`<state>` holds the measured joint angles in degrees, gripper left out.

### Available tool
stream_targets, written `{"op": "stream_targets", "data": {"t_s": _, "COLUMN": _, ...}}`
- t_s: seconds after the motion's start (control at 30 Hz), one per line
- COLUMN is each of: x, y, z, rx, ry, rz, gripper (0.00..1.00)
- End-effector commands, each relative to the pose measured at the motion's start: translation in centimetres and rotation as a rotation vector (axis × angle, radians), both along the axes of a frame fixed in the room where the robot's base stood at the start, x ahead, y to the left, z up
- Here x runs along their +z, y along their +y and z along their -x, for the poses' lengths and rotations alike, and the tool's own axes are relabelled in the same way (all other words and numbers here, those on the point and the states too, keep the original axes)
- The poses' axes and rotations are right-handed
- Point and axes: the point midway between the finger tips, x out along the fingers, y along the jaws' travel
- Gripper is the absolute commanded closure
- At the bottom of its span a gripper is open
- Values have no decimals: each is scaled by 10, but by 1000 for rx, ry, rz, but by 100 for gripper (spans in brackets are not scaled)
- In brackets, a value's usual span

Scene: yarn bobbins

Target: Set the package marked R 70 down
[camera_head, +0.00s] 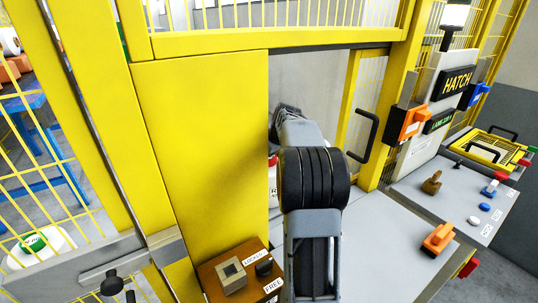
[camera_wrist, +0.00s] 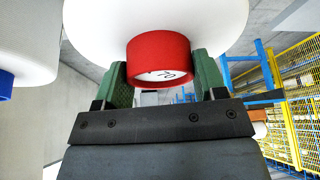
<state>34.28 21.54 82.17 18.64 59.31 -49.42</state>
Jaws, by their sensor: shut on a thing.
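My gripper (camera_wrist: 163,78) has its two green fingers shut on the red core (camera_wrist: 158,52) of a white yarn package (camera_wrist: 90,25), one finger on each side. The core's end face carries a marking that seems to include 70, seen upside down and partly unclear. The wrist view does not show what is beneath the package. In the head view my arm reaches into the hatch opening (camera_head: 320,85) and hides my gripper. A sliver of red and a white label with an R (camera_head: 273,192) show just left of my arm.
Another white package (camera_wrist: 30,38) with a blue core (camera_wrist: 6,86) hangs or stands close on the left in the wrist view. In the head view a yellow panel (camera_head: 195,140) borders the opening on the left.

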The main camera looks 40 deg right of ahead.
Motion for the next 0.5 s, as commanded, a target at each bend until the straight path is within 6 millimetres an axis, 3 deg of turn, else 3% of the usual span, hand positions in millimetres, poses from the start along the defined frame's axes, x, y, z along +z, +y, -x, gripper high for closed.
{"op": "stream_targets", "data": {"t_s": 0.1, "x": 0, "y": 0, "z": -1, "rx": -1, "ry": -7, "rz": 3, "gripper": 100}}
{"op": "stream_targets", "data": {"t_s": 0.13, "x": -3, "y": 0, "z": 0, "rx": 0, "ry": 0, "rz": 0, "gripper": 34}}
{"op": "stream_targets", "data": {"t_s": 0.37, "x": -2, "y": 0, "z": 0, "rx": 0, "ry": 0, "rz": 0, "gripper": 12}}
{"op": "stream_targets", "data": {"t_s": 0.5, "x": -2, "y": 0, "z": 0, "rx": 0, "ry": 0, "rz": 0, "gripper": 10}}
